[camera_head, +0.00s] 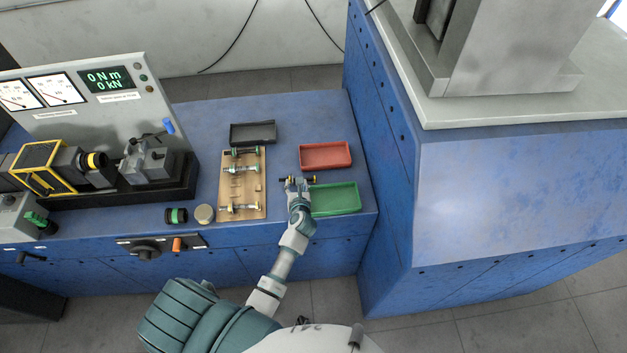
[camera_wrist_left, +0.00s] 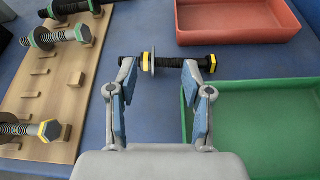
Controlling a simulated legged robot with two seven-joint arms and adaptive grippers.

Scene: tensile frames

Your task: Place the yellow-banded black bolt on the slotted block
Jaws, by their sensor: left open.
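The yellow-banded black bolt (camera_wrist_left: 173,61) lies crosswise on the blue bench top in the left wrist view, with a yellow head at its right end and a washer and another yellow band near its left end. My left gripper (camera_head: 298,184) is open. In the left wrist view its fingertips (camera_wrist_left: 160,70) sit apart at the bolt, one towards each end; I cannot tell whether they touch it. My right gripper is not in view.
A green tray (camera_head: 335,199) stands right of the gripper, a red tray (camera_head: 326,156) behind it, and a black tray (camera_head: 253,133) behind the block. A test machine (camera_head: 110,110) is further left.

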